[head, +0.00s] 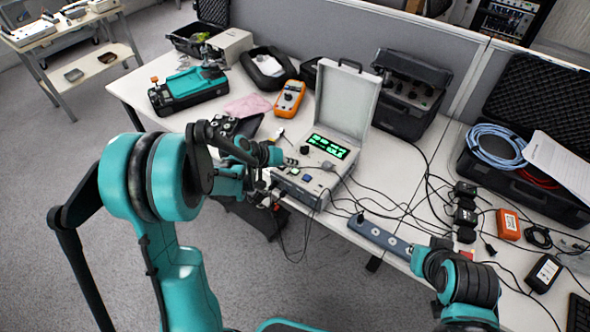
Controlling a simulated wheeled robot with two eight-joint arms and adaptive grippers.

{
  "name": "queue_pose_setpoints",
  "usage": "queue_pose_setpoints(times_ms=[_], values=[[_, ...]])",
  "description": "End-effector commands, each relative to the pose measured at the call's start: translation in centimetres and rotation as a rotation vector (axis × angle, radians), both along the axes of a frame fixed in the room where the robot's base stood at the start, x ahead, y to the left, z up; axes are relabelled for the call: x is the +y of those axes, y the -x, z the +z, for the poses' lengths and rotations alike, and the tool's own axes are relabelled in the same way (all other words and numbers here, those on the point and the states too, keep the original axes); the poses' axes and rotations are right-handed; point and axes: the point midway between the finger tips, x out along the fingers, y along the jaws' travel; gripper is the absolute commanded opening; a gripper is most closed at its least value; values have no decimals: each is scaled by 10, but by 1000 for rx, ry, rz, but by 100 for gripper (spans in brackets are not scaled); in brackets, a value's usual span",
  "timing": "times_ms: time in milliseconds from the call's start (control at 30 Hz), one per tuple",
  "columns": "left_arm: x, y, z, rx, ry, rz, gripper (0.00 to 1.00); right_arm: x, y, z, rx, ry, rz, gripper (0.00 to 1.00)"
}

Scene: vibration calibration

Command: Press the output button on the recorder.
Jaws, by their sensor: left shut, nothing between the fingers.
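The recorder (345,172) is a light grey case on the table with its lid (347,100) standing open. Its panel has a lit green display (328,146), a black knob (304,150) and a small blue button (307,178). I cannot read which button is the output one. My left gripper (268,193) is shut and empty at the recorder's front left edge. It is small and dark here, and whether it touches the recorder cannot be told. Part of my right arm shows at the bottom right, but its gripper does not.
Cables run from the recorder across the table to black adapters (465,200). A grey power strip (378,235) lies at the front edge. An orange meter (290,98), a teal device (190,88) and a black case (412,92) stand behind. An open case (510,190) with blue cable is at right.

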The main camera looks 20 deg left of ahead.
Motion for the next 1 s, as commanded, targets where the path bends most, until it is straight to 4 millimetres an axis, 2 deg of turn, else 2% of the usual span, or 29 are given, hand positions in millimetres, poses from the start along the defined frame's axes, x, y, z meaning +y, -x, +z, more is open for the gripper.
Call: queue_pose_setpoints(times_ms=[500, 1000], values=[[0, 0, 55, 0, 0, 0, 0, 0, 0, 40, 0, 0, 0, 0], [0, 0, 56, 0, 0, 0, 0, 0, 0, 40, 0, 0, 0, 0]])
